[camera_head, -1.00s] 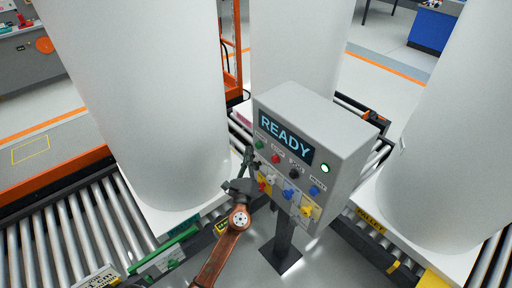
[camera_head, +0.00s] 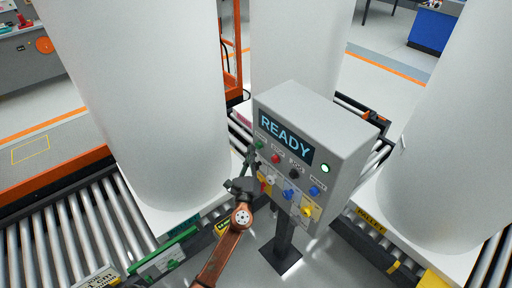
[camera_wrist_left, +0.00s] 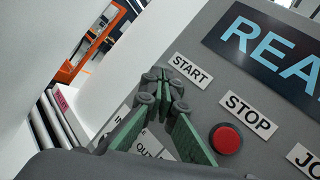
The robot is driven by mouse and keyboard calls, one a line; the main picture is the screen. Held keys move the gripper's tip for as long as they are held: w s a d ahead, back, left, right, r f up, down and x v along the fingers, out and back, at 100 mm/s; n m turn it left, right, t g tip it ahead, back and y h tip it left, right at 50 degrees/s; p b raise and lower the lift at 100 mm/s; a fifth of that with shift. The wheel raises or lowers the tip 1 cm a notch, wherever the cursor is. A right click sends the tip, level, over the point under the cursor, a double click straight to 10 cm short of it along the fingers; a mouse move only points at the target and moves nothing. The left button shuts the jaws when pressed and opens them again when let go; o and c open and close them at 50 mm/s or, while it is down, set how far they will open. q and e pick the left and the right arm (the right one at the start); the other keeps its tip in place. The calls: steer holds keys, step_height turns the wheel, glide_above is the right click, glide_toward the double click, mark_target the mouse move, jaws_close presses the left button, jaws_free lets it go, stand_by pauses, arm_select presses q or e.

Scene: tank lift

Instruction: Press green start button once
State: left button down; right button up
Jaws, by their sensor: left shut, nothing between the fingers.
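The grey control box (camera_head: 310,122) stands on a post with a screen reading READY (camera_head: 285,136). The green start button (camera_head: 260,144) is at the left of its upper button row, beside the red stop button (camera_head: 275,158). My left gripper (camera_head: 250,156) is shut and empty, its tips just left of and below the green button. In the left wrist view the closed fingertips (camera_wrist_left: 163,80) lie just below the START label (camera_wrist_left: 188,68) and hide the green button. Contact cannot be told. The red button (camera_wrist_left: 225,139) shows there. My right gripper is not in view.
A black button (camera_head: 294,173) and a blue one (camera_head: 314,190) continue the row, with coloured knobs (camera_head: 289,194) below. A green lamp (camera_head: 325,168) is lit on the box. Large white cylinders (camera_head: 145,100) stand on roller conveyors (camera_head: 75,225) close around it.

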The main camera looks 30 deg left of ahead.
arm_select(q)
steer(key=shift+w+d, duration=0.2)
steer(key=shift+w, duration=0.25)
stand_by(0.4)
steer(key=shift+s, duration=0.1)
steer(key=shift+s+a, duration=0.35)
steer(key=shift+s, duration=0.45)
steer(key=s, duration=0.1)
steer(key=s+a, duration=0.1)
steer(key=s, duration=0.1)
steer(key=s+a, duration=0.1)
steer(key=s, duration=0.1)
steer(key=shift+s+a, duration=0.15)
steer(key=shift+s, duration=0.1)
stand_by(0.7)
